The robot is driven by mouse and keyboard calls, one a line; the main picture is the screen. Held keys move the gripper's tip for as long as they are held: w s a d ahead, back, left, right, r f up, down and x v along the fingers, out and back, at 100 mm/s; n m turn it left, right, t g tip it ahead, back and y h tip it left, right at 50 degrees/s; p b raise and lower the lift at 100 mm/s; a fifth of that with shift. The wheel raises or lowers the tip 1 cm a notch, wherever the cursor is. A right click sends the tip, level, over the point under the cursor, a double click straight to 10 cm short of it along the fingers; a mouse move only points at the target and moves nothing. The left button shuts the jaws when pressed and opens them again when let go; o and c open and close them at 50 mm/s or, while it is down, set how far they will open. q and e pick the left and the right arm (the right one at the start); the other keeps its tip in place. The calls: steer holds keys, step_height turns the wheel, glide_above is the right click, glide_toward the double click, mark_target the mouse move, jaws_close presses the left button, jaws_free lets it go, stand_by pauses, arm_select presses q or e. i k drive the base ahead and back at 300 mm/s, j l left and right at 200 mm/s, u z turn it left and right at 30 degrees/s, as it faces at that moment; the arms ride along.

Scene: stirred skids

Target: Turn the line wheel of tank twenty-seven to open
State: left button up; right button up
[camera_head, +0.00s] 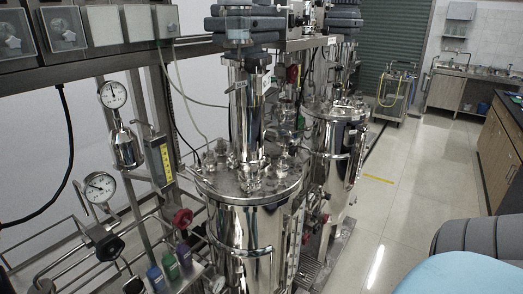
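A shiny steel tank (248,235) stands in front, with a tall motor column on its lid. A second steel tank (330,150) stands behind it to the right. I can read no tank number on either. A red wheel (182,218) sits on the pipework left of the near tank. A black wheel (109,246) sits further left, and another dark one (133,286) is at the bottom edge. A small red wheel (293,73) shows between the tanks. I cannot tell which wheel is the line wheel, or how far any is turned. Neither gripper is in view.
Two gauges (113,95) (100,187), a yellow-scaled flow meter (162,160) and several coloured knobs (170,265) crowd the left pipework. The pale floor (420,180) at right is clear. A wooden-front cabinet (500,150) stands beyond. A blue rounded shape (460,275) fills the lower right corner.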

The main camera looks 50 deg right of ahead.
mark_target(305, 241)
steer(key=l+z, duration=0.1)
steer(key=z, duration=0.75)
steer(key=l+z, duration=0.15)
steer(key=z, duration=0.75)
steer(key=i+l+u, duration=0.15)
steer(key=u, duration=0.3)
steer(key=i+l+u, duration=0.15)
steer(key=u, duration=0.3)
steer(key=i+l+u, duration=0.15)
steer(key=l, duration=0.2)
steer(key=l+u, duration=0.15)
steer(key=l, duration=0.2)
steer(key=i+l+u, duration=0.1)
steer(key=l, duration=0.25)
steer(key=i+l, duration=0.1)
steer(key=l, duration=0.35)
steer(key=i+l, duration=0.15)
steer(key=l, duration=0.35)
steer(key=u, duration=0.05)
